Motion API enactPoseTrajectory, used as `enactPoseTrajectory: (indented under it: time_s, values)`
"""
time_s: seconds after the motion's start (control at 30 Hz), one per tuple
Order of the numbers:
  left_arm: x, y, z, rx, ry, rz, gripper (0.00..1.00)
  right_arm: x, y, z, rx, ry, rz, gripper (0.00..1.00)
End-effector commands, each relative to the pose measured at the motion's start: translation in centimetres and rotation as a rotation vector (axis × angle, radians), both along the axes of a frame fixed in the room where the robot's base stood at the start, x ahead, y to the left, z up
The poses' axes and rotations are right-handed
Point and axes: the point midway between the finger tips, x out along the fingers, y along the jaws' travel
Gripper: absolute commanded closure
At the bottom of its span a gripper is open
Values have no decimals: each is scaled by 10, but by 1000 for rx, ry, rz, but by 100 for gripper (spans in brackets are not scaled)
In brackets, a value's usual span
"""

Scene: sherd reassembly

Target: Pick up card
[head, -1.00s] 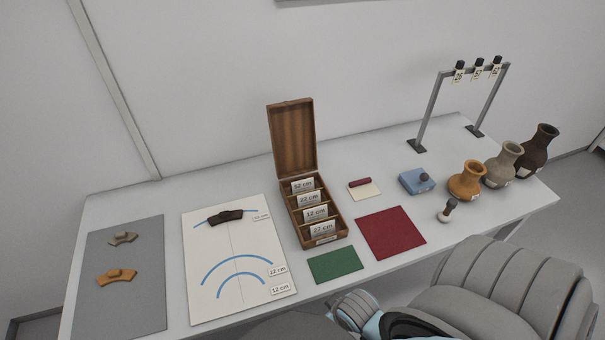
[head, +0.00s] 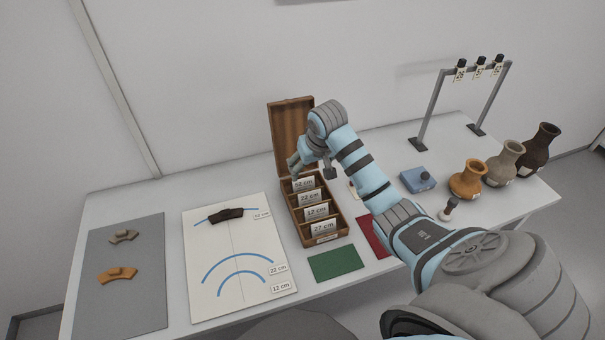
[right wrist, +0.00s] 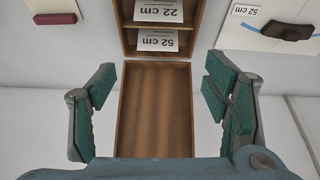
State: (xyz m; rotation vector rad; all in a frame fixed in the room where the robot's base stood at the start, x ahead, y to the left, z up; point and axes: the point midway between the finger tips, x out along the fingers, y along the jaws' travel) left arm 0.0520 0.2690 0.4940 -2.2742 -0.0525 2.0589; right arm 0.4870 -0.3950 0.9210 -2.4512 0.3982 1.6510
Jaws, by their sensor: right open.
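Labelled white cards stand upright in the compartments of an open wooden box: a 52 cm card (head: 303,184), a 22 cm card (head: 311,198), a 12 cm card (head: 316,212) and a 27 cm card (head: 322,229). My right gripper (head: 311,169) is above the back end of the box, in front of its raised lid (head: 289,125). In the right wrist view the gripper (right wrist: 160,88) is open and empty, its fingers either side of the lid. There the 52 cm card (right wrist: 158,40) and 22 cm card (right wrist: 158,11) show upside down, beyond the fingertips. My left gripper is out of view.
A drawing sheet (head: 238,240) with a dark sherd lies left of the box; a grey mat (head: 130,305) holds two more sherds. A green mat (head: 336,263) lies in front. A blue block (head: 417,180), several vases and a tag rack (head: 430,110) stand right.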

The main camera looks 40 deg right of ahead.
Motion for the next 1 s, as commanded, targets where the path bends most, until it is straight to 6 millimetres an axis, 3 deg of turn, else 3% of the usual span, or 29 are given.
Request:
enactPoseTrajectory:
  time_s: [0.07,0.3,0.7,0.97,1.0]
  values:
    - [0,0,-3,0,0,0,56,9,-8,3,16,-6,-25,30]
    - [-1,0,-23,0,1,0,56,32,-15,-55,18,-5,-28,30]
    - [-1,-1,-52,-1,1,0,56,61,-25,-116,16,-8,-25,30]
    - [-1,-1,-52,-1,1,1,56,64,-27,-120,13,-9,-25,30]
    - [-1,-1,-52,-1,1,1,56,64,-27,-120,13,-9,-25,35]
